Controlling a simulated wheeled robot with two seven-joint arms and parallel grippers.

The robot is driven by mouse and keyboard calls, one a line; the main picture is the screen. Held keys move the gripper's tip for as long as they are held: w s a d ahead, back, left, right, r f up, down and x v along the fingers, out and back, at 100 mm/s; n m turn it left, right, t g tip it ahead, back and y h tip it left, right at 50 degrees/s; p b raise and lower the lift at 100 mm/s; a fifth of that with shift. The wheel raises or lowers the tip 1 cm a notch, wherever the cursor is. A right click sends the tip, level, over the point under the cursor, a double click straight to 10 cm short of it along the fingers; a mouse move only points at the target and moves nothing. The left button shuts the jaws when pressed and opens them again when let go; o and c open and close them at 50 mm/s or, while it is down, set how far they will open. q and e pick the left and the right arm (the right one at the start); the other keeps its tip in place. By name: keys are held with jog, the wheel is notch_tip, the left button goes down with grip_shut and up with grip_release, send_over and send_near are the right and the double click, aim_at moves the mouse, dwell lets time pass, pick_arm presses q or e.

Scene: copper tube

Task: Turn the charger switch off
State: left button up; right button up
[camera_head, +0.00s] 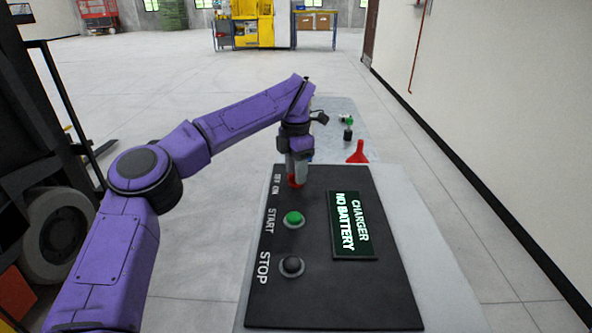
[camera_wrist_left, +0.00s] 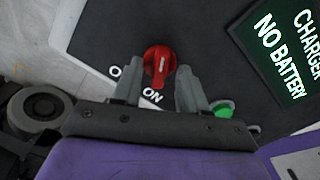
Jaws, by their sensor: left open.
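The charger panel (camera_head: 310,290) is a black board lying on a light table. Its red rotary switch (camera_wrist_left: 160,62) sits by the OFF/ON label; in the head view the red switch (camera_head: 294,181) is partly hidden by my gripper. My left gripper (camera_head: 296,174) is over the switch. In the wrist view the two fingers of my left gripper (camera_wrist_left: 158,85) are apart, one on each side of the switch's lower part, and I cannot tell whether they touch it. The switch's pointer line aims down toward ON. My right gripper is not in view.
A green START button (camera_head: 293,219) and a black STOP button (camera_head: 291,266) sit below the switch. A lit display (camera_head: 352,225) reads CHARGER NO BATTERY. A red funnel (camera_head: 358,153) stands behind the panel. A forklift (camera_head: 45,190) is at left, a wall at right.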

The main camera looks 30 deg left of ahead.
pick_arm(q)
jog(key=shift+w+f, duration=0.1)
grip_shut()
jog(key=n, duration=0.3)
jog(key=n+b, duration=0.1)
jog(key=n, duration=0.2)
jog(key=n+b, duration=0.1)
jog(key=n, duration=0.4)
jog(key=shift+n+b, duration=0.35)
jog(key=shift+n, duration=0.05)
dwell(0.3)
grip_release()
